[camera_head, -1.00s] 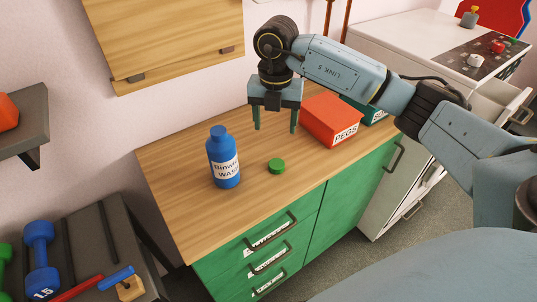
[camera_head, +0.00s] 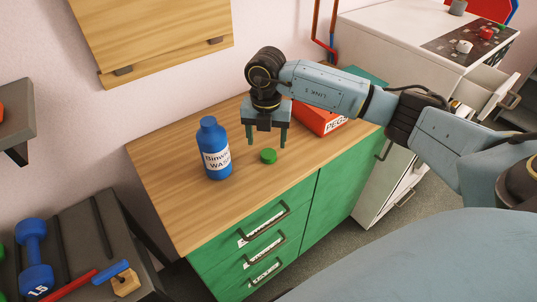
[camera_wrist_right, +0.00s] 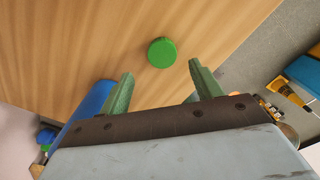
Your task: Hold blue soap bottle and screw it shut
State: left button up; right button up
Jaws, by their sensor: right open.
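The blue soap bottle (camera_head: 215,150) stands upright on the wooden counter top, with a white label and no green cap on its neck. A green cap (camera_head: 268,156) lies on the counter just right of the bottle. My right gripper (camera_head: 266,142) is open and empty, fingers pointing down, a little above and behind the cap. In the right wrist view the cap (camera_wrist_right: 162,52) lies ahead of and between the two spread green fingers (camera_wrist_right: 160,80), and part of the blue bottle (camera_wrist_right: 88,108) shows at the left. My left gripper is not in view.
A red PEGS box (camera_head: 318,117) stands behind and right of my right gripper. The wooden counter (camera_head: 178,190) is clear in front and left of the bottle. A rack with a blue dumbbell (camera_head: 35,255) is at lower left. A white cabinet (camera_head: 400,45) stands at the right.

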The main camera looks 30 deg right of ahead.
aim_at(269, 153)
jog(key=shift+d+f, duration=0.15)
jog(key=shift+f, duration=1.15)
jog(key=shift+d+f, duration=0.15)
jog(key=shift+f, duration=1.15)
jog(key=c, duration=1)
